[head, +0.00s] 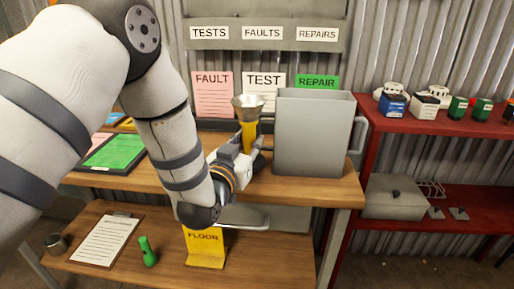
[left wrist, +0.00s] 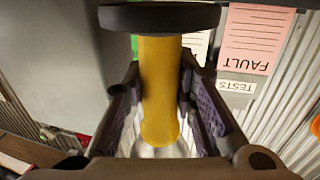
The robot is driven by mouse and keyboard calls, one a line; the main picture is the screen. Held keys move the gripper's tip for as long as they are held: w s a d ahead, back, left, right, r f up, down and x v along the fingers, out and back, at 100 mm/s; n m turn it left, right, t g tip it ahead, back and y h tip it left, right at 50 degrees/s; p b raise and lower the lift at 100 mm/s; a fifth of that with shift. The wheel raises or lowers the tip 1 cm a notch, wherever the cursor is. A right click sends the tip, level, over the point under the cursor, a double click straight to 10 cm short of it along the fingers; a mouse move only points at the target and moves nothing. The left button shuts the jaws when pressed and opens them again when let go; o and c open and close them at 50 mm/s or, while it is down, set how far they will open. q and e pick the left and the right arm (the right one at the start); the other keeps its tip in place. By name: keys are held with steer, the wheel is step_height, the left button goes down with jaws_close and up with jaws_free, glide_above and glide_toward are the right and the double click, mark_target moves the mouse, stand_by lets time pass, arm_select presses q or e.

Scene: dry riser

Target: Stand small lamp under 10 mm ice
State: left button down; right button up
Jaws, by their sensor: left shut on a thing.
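My left gripper (head: 247,146) is shut on a yellow lamp (head: 248,134) with a flared silver head. It holds the lamp upright, head up, above the upper wooden shelf, left of a grey bin. In the left wrist view the yellow lamp body (left wrist: 159,90) stands between the two fingers (left wrist: 160,100), with a wide dark disc at one end. A small green lamp-like thing (head: 147,252) stands on the lower wooden shelf. I see no label reading 10 mm ice. My right gripper is not in view.
The grey bin (head: 312,135) with a side handle stands close right of the lamp. A red rack (head: 430,128) at right carries several small boxes.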

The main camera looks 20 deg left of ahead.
arm_select(q)
steer(key=f, duration=0.4)
steer(key=shift+w+d+b, duration=0.1)
steer(key=shift+w+b, duration=0.25)
steer(key=shift+s+r, duration=0.1)
steer(key=shift+s, duration=0.05)
steer(key=shift+s+r, duration=0.2)
steer(key=shift+r, duration=0.2)
steer(key=shift+w+f, duration=0.1)
steer(key=c, duration=1.3)
jaws_free()
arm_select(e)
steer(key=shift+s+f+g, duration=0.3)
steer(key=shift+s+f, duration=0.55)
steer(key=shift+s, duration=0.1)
